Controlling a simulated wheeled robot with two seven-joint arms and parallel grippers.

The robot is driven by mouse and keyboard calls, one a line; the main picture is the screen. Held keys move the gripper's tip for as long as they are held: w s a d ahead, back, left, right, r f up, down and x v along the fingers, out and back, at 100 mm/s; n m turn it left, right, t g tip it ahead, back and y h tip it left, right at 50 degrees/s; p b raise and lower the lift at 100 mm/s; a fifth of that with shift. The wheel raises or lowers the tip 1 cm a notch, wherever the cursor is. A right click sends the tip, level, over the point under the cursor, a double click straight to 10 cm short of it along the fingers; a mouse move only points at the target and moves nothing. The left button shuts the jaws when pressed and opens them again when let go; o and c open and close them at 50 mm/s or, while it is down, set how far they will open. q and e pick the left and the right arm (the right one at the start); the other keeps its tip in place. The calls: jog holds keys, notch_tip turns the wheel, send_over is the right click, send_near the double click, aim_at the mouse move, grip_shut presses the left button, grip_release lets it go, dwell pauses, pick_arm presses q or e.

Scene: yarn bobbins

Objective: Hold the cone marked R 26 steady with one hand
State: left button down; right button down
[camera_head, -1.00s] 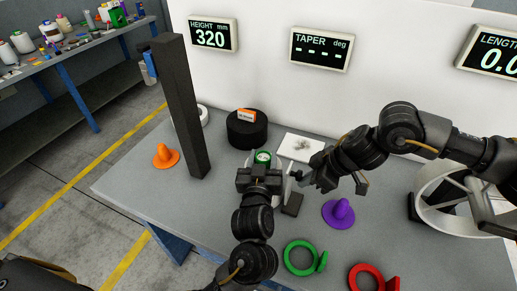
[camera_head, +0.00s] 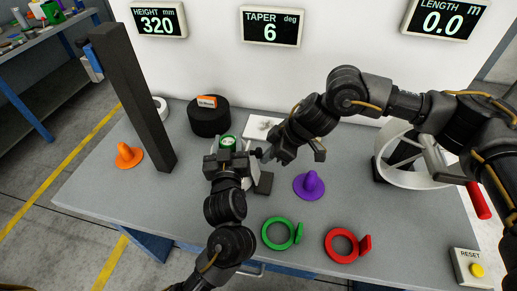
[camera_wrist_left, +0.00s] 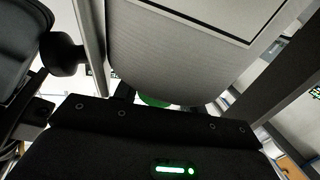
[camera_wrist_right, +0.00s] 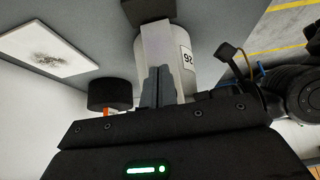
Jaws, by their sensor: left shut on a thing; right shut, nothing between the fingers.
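The pale cone with a green ringed top (camera_head: 227,142) stands on the grey table. My left gripper (camera_head: 226,155) is shut on it from the near side and hides most of its body. In the left wrist view a large pale ribbed surface (camera_wrist_left: 185,50), which looks like the cone, fills the space ahead, with some green (camera_wrist_left: 155,101) below it.
A dark block (camera_head: 263,183) lies beside the cone. A dark post (camera_head: 135,98) rises left; a white reel (camera_head: 390,152) stands right.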

pick_arm(q)
jog(key=shift+d, duration=0.1)
pick_arm(e)
jog(key=shift+r, duration=0.15)
pick_arm(q)
jog(key=shift+f, duration=0.1)
pick_arm(e)
jog(key=a+v, duration=0.1)
jog(key=v, duration=0.6)
jog(key=shift+r, duration=0.4)
jog(key=shift+w+a, duration=0.1)
dwell(1.6)
pick_arm(q)
jog(key=c, duration=0.7)
grip_release()
jog(key=shift+s, duration=0.1)
jog(key=s, duration=0.4)
jog(key=s+d, duration=0.1)
jog(key=s, duration=0.6)
jog(key=shift+s+d, duration=0.15)
jog(key=shift+s, duration=0.2)
